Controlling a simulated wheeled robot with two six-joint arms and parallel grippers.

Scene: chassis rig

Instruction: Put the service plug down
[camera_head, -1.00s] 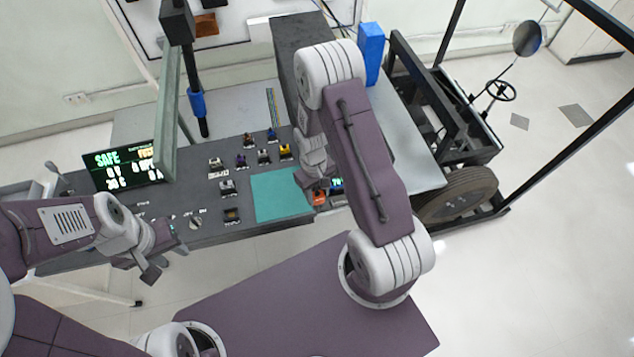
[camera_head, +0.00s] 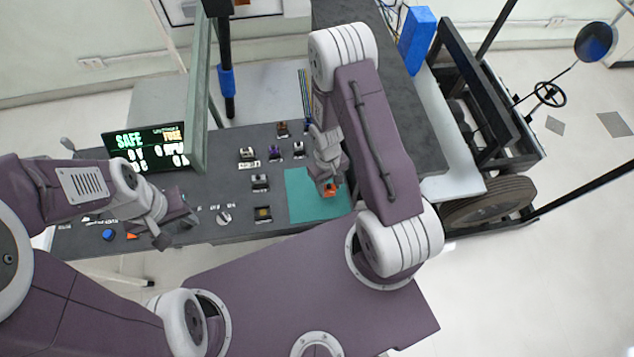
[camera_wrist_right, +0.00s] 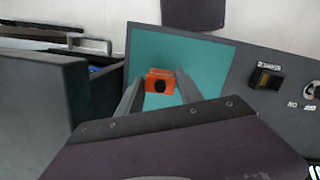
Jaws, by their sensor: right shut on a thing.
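The orange service plug (camera_head: 330,190) is at the teal mat (camera_head: 303,205) on the dark grey bench. My right gripper (camera_head: 328,180) is shut on it, above the mat; I cannot tell whether the plug touches the mat. In the right wrist view the orange plug (camera_wrist_right: 160,82), with a dark round middle, sits between the two fingers, with the teal mat (camera_wrist_right: 210,65) behind it. My left gripper (camera_head: 176,228) hangs over the front left of the bench, away from the plug; its finger opening is unclear.
Several small fuse or connector blocks (camera_head: 260,183) stand on the bench left of the mat. A display (camera_head: 150,147) reading SAFE stands at the left. A dark raised block (camera_head: 375,85) and a wheeled chassis (camera_head: 490,200) are on the right.

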